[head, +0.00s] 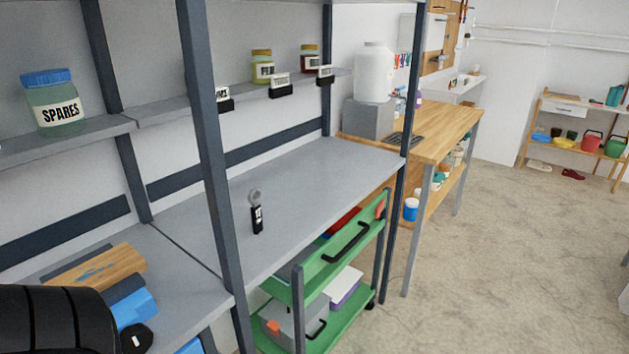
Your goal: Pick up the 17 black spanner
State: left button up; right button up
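A small spanner-like tool (257,216) with a black handle and a grey ring-shaped head is on the grey workbench top (310,180), left of its middle and near the front post. It has a white mark on its handle, too small to read for certain. A black rounded part, which looks like my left arm, fills the lower left corner. Neither gripper shows.
Dark posts, one in front (213,150), frame the bench. A green cart (330,262) stands under it. A SPARES jar (54,103) and smaller jars sit on upper shelves. A wooden block (100,267) lies at left. The floor at right is clear.

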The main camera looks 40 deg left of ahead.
aim_at(256, 208)
jog(key=i, duration=1.45)
jog(key=u, duration=2.8)
